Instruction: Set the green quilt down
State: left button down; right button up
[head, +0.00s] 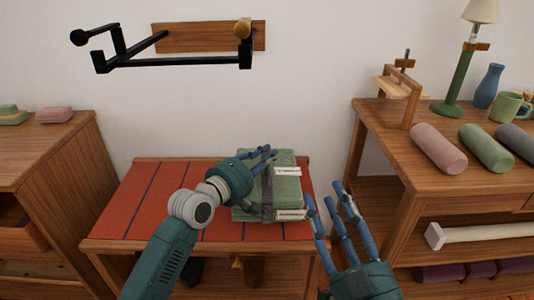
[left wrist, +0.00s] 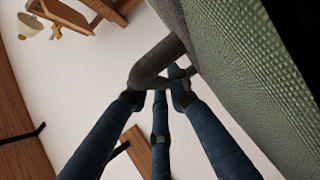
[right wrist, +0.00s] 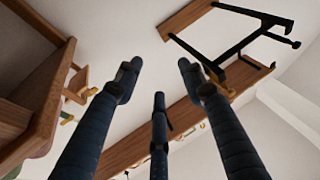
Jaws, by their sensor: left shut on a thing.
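The green quilt (head: 286,192) is a folded green bundle with a grey strap and white labels, in the middle of the head view. It is over the right part of a low table with a red slatted top (head: 140,205); I cannot tell whether its underside touches the top. My left gripper (head: 263,156) is shut on the quilt's grey strap at its upper side. In the left wrist view the fingers close around the grey strap (left wrist: 172,52) beside the green fabric (left wrist: 255,65). My right gripper (head: 334,200) is open and empty, right of the quilt.
A wooden table (head: 385,130) at right holds pink, green and grey rolls, a lamp (head: 461,75), a mug and a vase. A wooden cabinet (head: 45,150) stands at left. A black wall rack (head: 175,62) hangs above. The red top's left part is clear.

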pick_arm(q)
notch_tip(320, 180, down, 3)
jog(key=shift+r+b, duration=0.15)
jog(key=shift+b, duration=0.55)
jog(key=c, duration=1.8)
grip_release()
jog(key=shift+f, duration=0.45)
jog(key=shift+o, duration=0.9)
jog(key=shift+s, duration=0.1)
pick_arm(e)
jog(key=s+r+t+y, duration=0.1)
jog(key=s+r+t, duration=0.2)
jog(key=r, duration=0.4)
jog(key=shift+s+t, duration=0.4)
jog(key=shift+s, duration=0.05)
pick_arm(q)
jog(key=shift+s+a+r, duration=0.1)
